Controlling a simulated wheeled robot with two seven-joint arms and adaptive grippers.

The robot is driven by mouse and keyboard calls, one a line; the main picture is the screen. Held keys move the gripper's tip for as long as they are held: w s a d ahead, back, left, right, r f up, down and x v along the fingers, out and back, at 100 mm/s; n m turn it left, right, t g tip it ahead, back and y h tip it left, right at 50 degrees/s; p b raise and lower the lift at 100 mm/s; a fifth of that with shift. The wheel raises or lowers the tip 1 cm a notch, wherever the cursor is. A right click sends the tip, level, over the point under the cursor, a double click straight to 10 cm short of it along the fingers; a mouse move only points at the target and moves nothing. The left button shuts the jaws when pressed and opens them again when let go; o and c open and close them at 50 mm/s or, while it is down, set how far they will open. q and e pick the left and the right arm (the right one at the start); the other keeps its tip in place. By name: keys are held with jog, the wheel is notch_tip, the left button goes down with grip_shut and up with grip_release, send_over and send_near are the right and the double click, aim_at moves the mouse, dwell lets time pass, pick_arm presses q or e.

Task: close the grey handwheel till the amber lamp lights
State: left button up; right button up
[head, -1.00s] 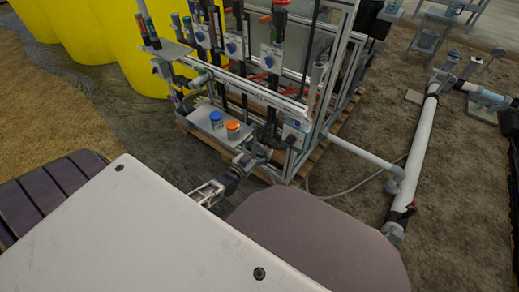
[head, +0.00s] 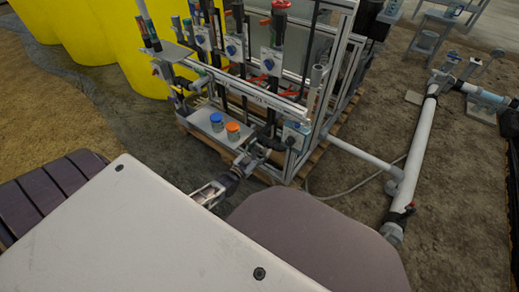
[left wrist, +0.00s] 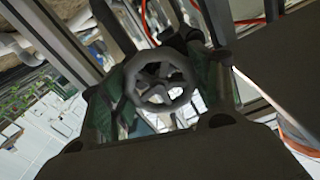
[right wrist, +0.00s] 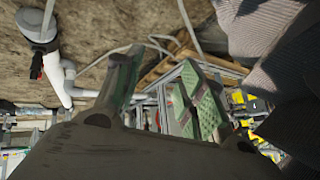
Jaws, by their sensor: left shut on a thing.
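The grey handwheel (left wrist: 160,83) shows in the left wrist view as a lobed ring with spokes, between the green-padded fingers of my left gripper (left wrist: 162,90). The fingers are shut on its rim from both sides. In the head view my left gripper (head: 262,152) reaches the low front right corner of the skid, and the wheel is mostly hidden there. My right gripper (right wrist: 160,78) shows only in its own wrist view, with its fingers apart and nothing between them. I cannot make out a lit amber lamp.
A grey shelf (head: 205,127) on the skid holds a blue-capped jar (head: 216,122) and an orange-capped jar (head: 233,131), close to my left gripper. A small box (head: 295,134) is on the frame post to the right. White pipe (head: 417,150) runs along the ground at right.

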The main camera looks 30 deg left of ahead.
pick_arm(q)
jog(key=shift+r+m+p, duration=0.1)
jog(key=shift+m+p, duration=0.65)
jog(key=shift+m, duration=0.05)
jog(key=shift+m+p, duration=0.75)
jog(key=shift+m, duration=0.25)
jog(key=shift+m+p, duration=0.35)
jog(key=shift+m, duration=0.25)
jog(key=shift+m+p, duration=0.45)
jog(key=shift+m, duration=0.65)
pick_arm(e)
notch_tip(320, 180, up, 7)
jog(key=d+g+h, duration=0.1)
jog(key=shift+s+d+f, duration=0.15)
jog(key=shift+s, duration=0.05)
pick_arm(q)
jog(key=o, duration=1)
pick_arm(e)
jog(key=shift+n, duration=0.3)
pick_arm(q)
jog(key=shift+s, duration=0.1)
